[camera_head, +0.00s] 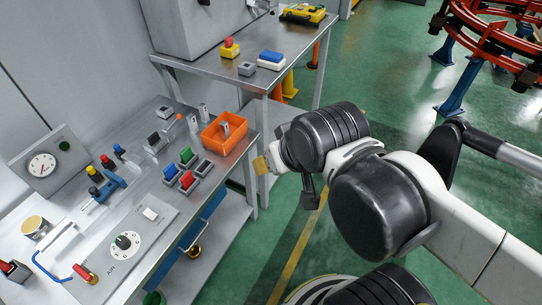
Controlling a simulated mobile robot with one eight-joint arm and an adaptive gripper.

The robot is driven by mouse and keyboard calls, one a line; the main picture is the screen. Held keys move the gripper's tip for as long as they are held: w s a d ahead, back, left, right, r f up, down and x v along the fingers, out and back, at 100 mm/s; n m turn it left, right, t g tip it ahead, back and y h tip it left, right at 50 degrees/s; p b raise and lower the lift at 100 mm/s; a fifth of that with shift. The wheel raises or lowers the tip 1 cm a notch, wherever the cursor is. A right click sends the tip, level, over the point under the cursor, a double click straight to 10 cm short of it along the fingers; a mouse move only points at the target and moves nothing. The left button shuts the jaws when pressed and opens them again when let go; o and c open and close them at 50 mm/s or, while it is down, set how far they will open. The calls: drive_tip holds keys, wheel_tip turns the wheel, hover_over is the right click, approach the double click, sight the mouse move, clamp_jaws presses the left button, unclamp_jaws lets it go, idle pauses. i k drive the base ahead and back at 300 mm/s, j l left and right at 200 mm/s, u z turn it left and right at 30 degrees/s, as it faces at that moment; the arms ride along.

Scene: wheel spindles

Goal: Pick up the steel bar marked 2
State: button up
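Small upright steel pieces stand at the back right of the steel workbench (158,205). One steel bar (204,111) and another steel bar (193,124) stand behind and left of an orange bin (240,143). A third steel bar (225,129) stands in the bin. Their markings are too small to read, so I cannot tell which is marked 2. My arm comes in from the right. My gripper (309,190) is at the arm's end, over the green floor, right of the bench and apart from the bars. Its fingers are mostly hidden, and I see nothing held.
A valve panel (125,243) lies at the bench front. A second table (277,78) behind holds a yellow button box (229,48). Open floor lies right of the bench.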

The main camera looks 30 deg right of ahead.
sight(202, 111)
drive_tip(key=j+z, duration=0.4)
drive_tip(key=i+j+z, duration=0.1)
drive_tip(key=j+z, duration=0.7)
drive_tip(key=k+j+z, duration=0.1)
drive_tip(key=z, duration=0.3)
drive_tip(key=k+j+z, duration=0.15)
drive_tip(key=j+z, duration=0.25)
